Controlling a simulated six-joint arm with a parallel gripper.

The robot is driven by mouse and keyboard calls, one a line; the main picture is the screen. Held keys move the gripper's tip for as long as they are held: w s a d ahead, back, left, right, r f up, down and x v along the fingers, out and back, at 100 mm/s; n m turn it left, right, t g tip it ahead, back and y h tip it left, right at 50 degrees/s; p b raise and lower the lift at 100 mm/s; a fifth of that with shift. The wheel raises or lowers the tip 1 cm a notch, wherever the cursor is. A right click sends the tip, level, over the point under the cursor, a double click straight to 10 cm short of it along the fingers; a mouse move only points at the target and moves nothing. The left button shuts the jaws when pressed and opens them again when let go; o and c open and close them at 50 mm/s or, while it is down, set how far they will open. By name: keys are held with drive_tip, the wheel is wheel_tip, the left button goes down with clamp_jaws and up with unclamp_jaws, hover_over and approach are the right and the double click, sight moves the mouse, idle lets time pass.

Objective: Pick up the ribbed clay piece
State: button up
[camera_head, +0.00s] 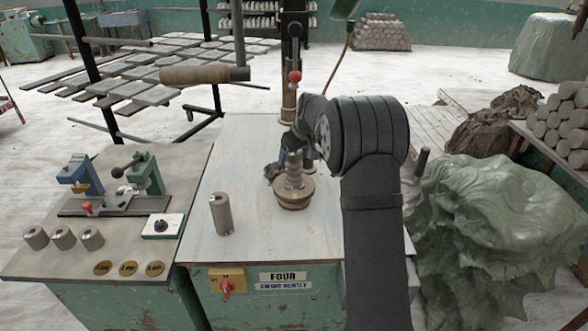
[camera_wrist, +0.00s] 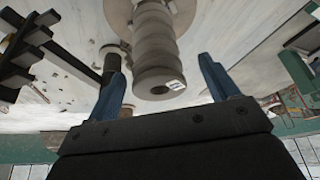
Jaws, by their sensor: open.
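The ribbed clay piece (camera_head: 294,170) is a grey-brown ringed cylinder, upright on a round brown base (camera_head: 293,199) on the pale tabletop. In the wrist view the ribbed piece (camera_wrist: 155,50) shows its round end with a dark hole and a small pale patch. My gripper (camera_head: 297,159) is just behind the piece in the head view, partly hidden by it and by my arm. In the wrist view my gripper (camera_wrist: 161,72) has its blue fingers apart, one on each side of the piece's end. Nothing is clamped; I cannot tell the exact depth between fingers and piece.
A plain clay cylinder (camera_head: 221,214) stands left of the base. A brown lump (camera_head: 272,171) lies behind it. The left table holds a clamp fixture (camera_head: 115,204) and several short cylinders (camera_head: 63,238). A roller (camera_head: 195,74) hangs upper left. A green mound (camera_head: 480,235) stands right.

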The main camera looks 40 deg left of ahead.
drive_tip(key=x, duration=0.3)
drive_tip(key=shift+w+f, duration=0.2)
drive_tip(key=shift+f, duration=0.05)
drive_tip(key=c, duration=1.3)
drive_tip(key=shift+c, duration=0.9)
drive_tip(key=shift+r, duration=0.15)
